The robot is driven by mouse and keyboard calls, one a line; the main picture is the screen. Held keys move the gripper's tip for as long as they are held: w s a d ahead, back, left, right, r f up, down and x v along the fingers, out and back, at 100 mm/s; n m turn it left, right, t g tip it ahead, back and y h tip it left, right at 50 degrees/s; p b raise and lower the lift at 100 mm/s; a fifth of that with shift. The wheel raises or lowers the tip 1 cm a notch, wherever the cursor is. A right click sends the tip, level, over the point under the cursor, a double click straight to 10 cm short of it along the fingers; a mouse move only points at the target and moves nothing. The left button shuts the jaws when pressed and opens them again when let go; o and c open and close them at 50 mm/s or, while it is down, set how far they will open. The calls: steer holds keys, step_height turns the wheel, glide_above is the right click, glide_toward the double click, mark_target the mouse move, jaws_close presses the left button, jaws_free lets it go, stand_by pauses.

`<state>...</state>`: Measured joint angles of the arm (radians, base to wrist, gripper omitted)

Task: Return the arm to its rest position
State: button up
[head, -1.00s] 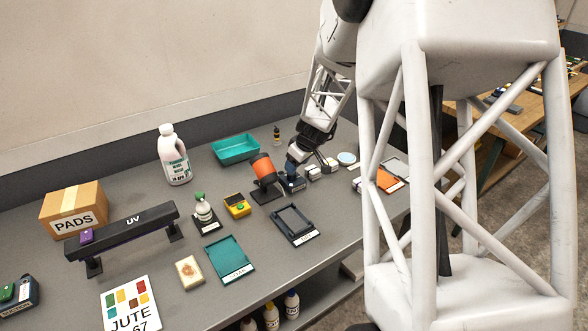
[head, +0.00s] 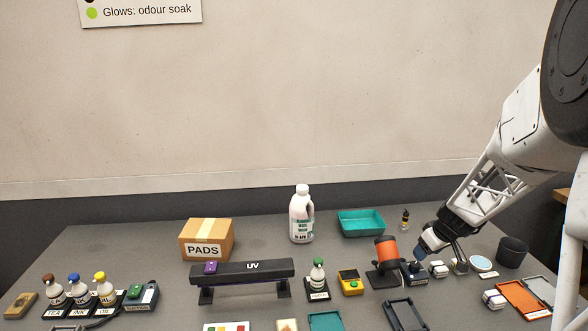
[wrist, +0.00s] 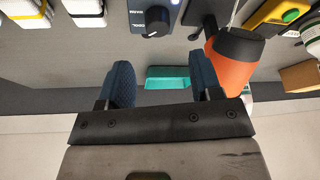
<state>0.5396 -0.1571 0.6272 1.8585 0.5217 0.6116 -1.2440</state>
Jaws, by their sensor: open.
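My arm reaches in from the right in the head view, its forearm slanting down to the left. My gripper (head: 439,250) is low over the right part of the grey table (head: 130,235), beside an orange cylinder on a dark stand (head: 387,252) and above a dark blue box (head: 417,272). In the wrist view my gripper (wrist: 162,80) shows two blue finger pads spread apart with nothing between them. The orange cylinder (wrist: 235,58) is close beside the right finger there, and a knobbed control box (wrist: 155,18) lies beyond the fingers. Whether anything touches is unclear.
A teal tray (head: 361,224), a small dropper bottle (head: 405,220), a white jug (head: 301,215) and a dark cup (head: 512,252) stand around the gripper. White blocks (head: 438,269) sit close by. The UV lamp bar (head: 243,271) and PADS box (head: 206,240) are further left.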

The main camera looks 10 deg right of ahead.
steer(key=s+a+r+m+g, duration=0.1)
steer(key=s+a+r, duration=0.5)
steer(key=a, duration=0.4)
steer(key=s+a+r, duration=0.6)
steer(key=a+r, duration=0.1)
steer(key=a, duration=0.3)
steer(key=s+a+r+m, duration=0.1)
steer(key=s+a, duration=0.4)
steer(key=s, duration=0.4)
steer(key=s+a+r+m+h, duration=0.1)
steer(key=s+a, duration=0.4)
steer(key=s, duration=0.5)
steer(key=shift+r+m+g+h, duration=0.3)
steer(key=shift+r, duration=0.2)
stand_by(0.5)
